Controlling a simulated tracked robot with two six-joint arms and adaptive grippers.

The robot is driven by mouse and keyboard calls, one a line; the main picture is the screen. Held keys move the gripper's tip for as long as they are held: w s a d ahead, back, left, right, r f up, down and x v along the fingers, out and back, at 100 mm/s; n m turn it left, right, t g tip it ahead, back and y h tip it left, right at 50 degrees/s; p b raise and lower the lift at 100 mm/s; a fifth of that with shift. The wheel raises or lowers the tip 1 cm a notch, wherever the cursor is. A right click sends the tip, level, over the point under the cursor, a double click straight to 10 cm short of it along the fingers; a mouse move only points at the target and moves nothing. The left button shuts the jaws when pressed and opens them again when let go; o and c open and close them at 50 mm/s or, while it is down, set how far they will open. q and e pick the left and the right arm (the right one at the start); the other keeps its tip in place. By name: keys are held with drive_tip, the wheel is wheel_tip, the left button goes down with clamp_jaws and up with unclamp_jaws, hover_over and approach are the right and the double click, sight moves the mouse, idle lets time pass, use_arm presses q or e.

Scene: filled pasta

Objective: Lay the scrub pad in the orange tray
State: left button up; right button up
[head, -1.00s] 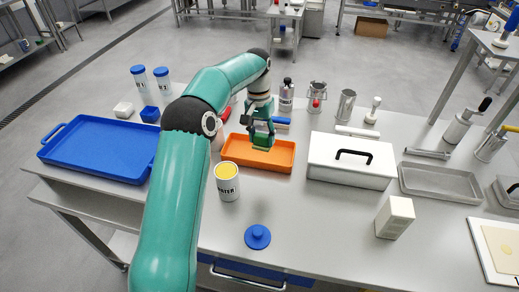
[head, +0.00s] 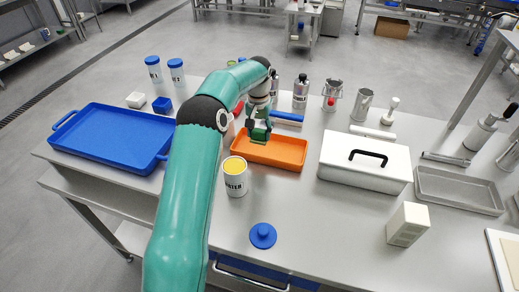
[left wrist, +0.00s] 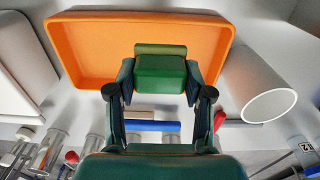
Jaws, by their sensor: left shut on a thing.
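The scrub pad is a green block with a paler olive layer; in the left wrist view the pad (left wrist: 160,72) sits between the fingertips. My left gripper (head: 259,132) is shut on it, pointing down over the back left part of the orange tray (head: 288,155). The gripper also shows in the left wrist view (left wrist: 162,92), with the tray (left wrist: 85,45) behind the pad. The tray looks empty where its floor shows. Whether the pad touches the tray floor I cannot tell. The right gripper is not in view.
A white tin with yellow contents (head: 235,182) stands close in front of the tray. A white lidded box (head: 345,172) is right of it. A blue-handled thing (head: 289,117) lies behind it. A blue tray (head: 105,145) is at the left, a blue lid (head: 263,236) in front.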

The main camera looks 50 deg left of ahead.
sight(259, 130)
use_arm(q)
drive_tip(key=shift+f+p, duration=0.35)
drive_tip(key=shift+f, duration=3.4)
drive_tip(key=o, duration=1)
wheel_tip(259, 130, up, 12)
drive_tip(key=shift+s, duration=0.1)
drive_tip(key=shift+r, duration=0.1)
